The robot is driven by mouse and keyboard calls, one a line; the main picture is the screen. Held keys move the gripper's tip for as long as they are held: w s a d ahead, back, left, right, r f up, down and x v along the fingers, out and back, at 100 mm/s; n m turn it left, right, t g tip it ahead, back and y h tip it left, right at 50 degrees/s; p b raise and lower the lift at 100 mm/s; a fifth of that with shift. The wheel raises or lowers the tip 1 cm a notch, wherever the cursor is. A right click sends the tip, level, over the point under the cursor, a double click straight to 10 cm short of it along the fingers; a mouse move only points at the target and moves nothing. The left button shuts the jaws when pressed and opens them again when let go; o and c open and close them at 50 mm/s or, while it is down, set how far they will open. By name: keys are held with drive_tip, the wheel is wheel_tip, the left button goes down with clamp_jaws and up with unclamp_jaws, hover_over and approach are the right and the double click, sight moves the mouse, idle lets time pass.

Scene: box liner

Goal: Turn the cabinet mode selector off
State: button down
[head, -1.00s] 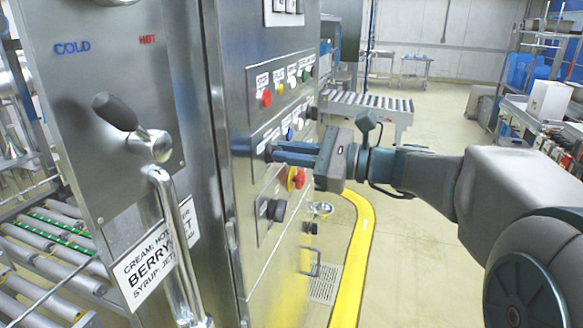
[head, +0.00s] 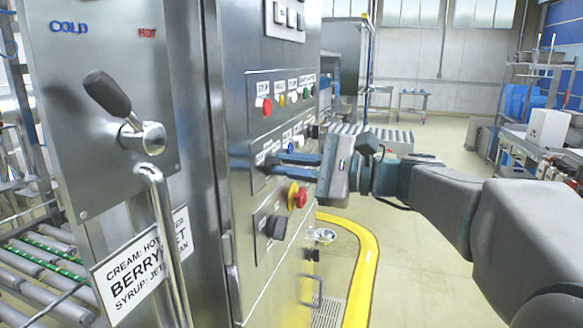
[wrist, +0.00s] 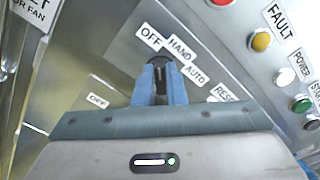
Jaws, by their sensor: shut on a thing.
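The cabinet mode selector is a dark knob (wrist: 160,62) below the OFF, HAND and AUTO labels in the wrist view. My gripper (head: 276,164) reaches the cabinet panel from the right in the head view. Its blue fingers are shut on the knob in the wrist view (wrist: 160,82). The fingers cover much of the knob, and I cannot tell exactly which label it points to. The cabinet (head: 250,55) is a tall steel box with labelled controls.
A red button (head: 266,106) and other coloured buttons sit above the selector. A red-and-yellow emergency stop (head: 298,197) and a black knob (head: 275,227) are below. A lever (head: 107,93) and vertical handle (head: 165,235) stand at left. Floor at right is open.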

drive_tip(key=c, duration=1.5)
unclamp_jaws()
drive_tip(key=v, duration=1.4)
drive_tip(key=shift+a+b, duration=0.1)
drive_tip(key=shift+b, duration=0.25)
